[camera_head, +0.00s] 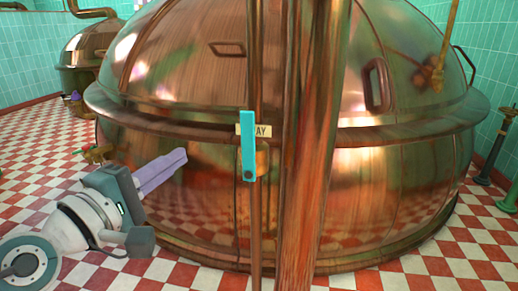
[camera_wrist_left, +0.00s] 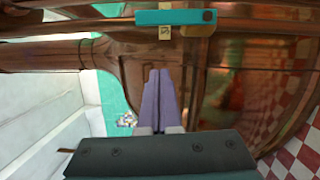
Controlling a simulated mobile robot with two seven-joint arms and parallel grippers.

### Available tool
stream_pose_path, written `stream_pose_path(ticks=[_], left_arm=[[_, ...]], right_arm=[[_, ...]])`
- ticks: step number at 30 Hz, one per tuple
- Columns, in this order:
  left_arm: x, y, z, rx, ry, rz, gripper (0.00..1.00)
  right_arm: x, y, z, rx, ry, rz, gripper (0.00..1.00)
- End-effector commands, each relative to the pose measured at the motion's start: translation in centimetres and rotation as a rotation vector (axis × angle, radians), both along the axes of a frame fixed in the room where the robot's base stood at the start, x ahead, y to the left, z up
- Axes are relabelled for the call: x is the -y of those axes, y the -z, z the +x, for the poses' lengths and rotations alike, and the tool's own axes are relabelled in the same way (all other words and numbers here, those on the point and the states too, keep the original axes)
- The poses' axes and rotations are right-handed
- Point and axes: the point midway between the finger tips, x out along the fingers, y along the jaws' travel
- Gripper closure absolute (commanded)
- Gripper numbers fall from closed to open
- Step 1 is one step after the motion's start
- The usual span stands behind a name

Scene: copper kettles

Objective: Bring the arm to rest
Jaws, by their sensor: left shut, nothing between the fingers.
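My left arm comes in from the lower left in the head view. Its gripper (camera_head: 183,156) has purple fingers pressed together with nothing between them. The fingertips point up and right, left of a teal lever (camera_head: 248,146) on a thin copper pipe, with a visible gap between them in the picture. In the left wrist view the shut fingers (camera_wrist_left: 159,73) point toward the copper pipework, and the teal lever (camera_wrist_left: 175,17) lies across the top, apart from the tips. My right gripper is in neither view.
A large copper kettle (camera_head: 205,185) fills the middle, behind a thick copper pipe (camera_head: 313,150). A tag (camera_head: 263,130) ending in "AY" sits behind the lever. A second kettle (camera_head: 88,48) stands at the back left. Checkered floor (camera_head: 45,150) is open at left.

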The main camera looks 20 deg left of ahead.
Motion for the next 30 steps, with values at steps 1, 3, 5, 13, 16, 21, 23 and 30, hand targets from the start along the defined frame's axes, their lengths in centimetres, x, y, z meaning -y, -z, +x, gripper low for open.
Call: stream_pose_path(ticks=[1, 3, 5, 13, 16, 21, 23, 30], left_arm=[[0.0, 0.0, -0.1, 0.0, 0.0, 0.0, 1.0], [0.0, 0.0, -0.2, 0.0, 0.0, 0.0, 1.0], [0.0, 0.0, -0.2, 0.001, 0.0, 0.0, 1.0], [0.0, 0.0, -0.1, 0.0, 0.0, 0.0, 1.0], [0.0, -0.3, -0.2, 0.004, -0.005, -0.022, 1.0], [-0.4, -5.1, -1.2, 0.082, -0.121, -0.521, 1.0], [-1.3, -7.4, -2.3, 0.143, -0.212, -0.877, 1.0], [-2.5, -9.5, -10.8, 0.585, -0.819, -2.431, 1.0]], right_arm=[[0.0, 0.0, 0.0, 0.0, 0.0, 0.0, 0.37], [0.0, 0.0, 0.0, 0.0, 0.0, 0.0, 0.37], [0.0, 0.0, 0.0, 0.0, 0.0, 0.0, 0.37], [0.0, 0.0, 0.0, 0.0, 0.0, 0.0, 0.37], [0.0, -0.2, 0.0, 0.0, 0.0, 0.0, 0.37], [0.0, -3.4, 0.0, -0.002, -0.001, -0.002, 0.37], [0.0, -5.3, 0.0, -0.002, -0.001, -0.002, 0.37], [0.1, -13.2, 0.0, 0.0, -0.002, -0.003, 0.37]])
